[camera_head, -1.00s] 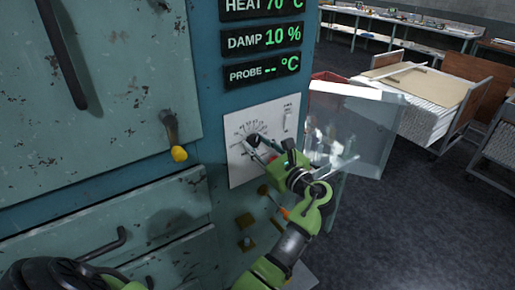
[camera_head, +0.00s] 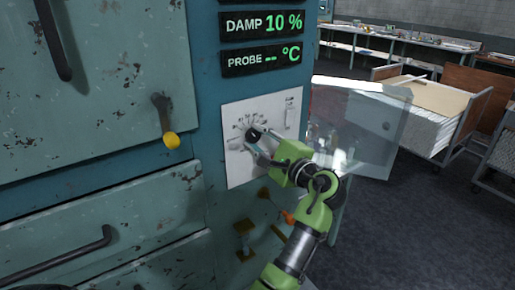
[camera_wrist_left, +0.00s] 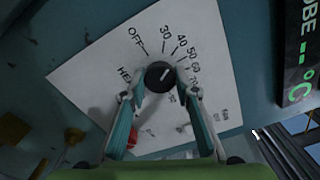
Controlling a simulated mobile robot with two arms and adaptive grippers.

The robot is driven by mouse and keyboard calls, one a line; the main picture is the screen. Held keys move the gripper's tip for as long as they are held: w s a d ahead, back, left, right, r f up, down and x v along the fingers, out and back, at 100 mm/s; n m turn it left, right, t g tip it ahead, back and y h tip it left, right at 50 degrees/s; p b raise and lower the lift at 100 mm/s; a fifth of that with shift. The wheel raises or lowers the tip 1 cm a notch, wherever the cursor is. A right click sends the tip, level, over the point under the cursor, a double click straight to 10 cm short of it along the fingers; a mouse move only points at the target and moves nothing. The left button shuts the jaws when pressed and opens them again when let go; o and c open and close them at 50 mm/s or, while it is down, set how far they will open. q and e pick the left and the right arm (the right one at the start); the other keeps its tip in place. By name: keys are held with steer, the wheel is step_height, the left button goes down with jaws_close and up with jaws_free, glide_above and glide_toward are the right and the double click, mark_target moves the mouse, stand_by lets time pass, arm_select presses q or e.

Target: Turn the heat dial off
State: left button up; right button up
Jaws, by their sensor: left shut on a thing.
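The heat dial (camera_wrist_left: 160,76) is a round black knob on a white plate (camera_wrist_left: 95,75). In the left wrist view its printed scale shows OFF at upper left, then 30, 40, 50, 60 and 70 clockwise. A pale mark shows on the knob; I cannot read its setting surely. My left gripper (camera_wrist_left: 161,84) is shut on the dial, one finger on each side. In the head view the dial (camera_head: 254,135) sits at the tips of my left gripper (camera_head: 257,142), and the plate (camera_head: 235,173) is partly hidden by it. My right gripper is not in view.
Above the plate are the DAMP display (camera_head: 262,24), reading 10 %, and the PROBE display (camera_head: 262,59), reading dashes. A yellow-tipped lever (camera_head: 168,128) is on the left. A clear panel (camera_head: 370,120) stands close right of my gripper. Brass fittings (camera_head: 244,235) are below.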

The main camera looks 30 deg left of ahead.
arm_select(q)
steer(key=n+b, duration=0.8)
steer(key=shift+b, duration=0.3)
steer(key=n+b, duration=0.2)
steer(key=n, duration=0.1)
steer(key=shift+r+b, duration=0.15)
steer(key=shift+b, duration=0.2)
steer(key=shift+r+n+b, duration=0.1)
steer(key=shift+n+b, duration=0.45)
steer(key=shift+n, duration=0.15)
steer(key=shift+r, duration=0.1)
steer(key=o, duration=1.1)
steer(key=shift+a, duration=0.1)
steer(key=shift+a+f, duration=0.1)
steer(key=shift+f, duration=0.15)
